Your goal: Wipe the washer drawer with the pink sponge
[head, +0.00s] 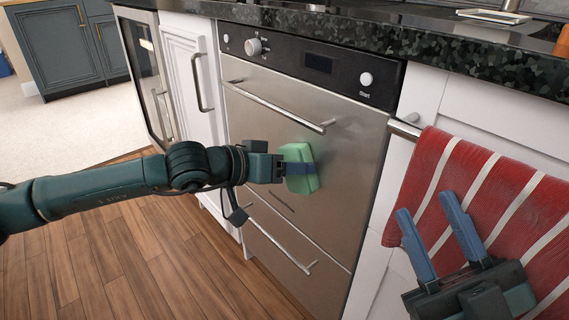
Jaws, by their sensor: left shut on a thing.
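The washer (350,170) is a stainless-steel front with a black control strip on top. Its upper drawer has a long bar handle (278,108), and a lower drawer has another handle (275,240). My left gripper (308,168) is shut on a sponge (300,184), which looks green, not pink. The sponge is held at the upper drawer's face, below the handle; I cannot tell whether it touches the steel. The gripper's finger covers its middle. My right gripper (425,204) is open and empty at the lower right, in front of a towel.
A red towel with white stripes (480,190) hangs from a bar right of the washer. The dark speckled countertop (430,45) overhangs above. A white cabinet door (185,75) stands to the left. The wooden floor (130,260) is clear.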

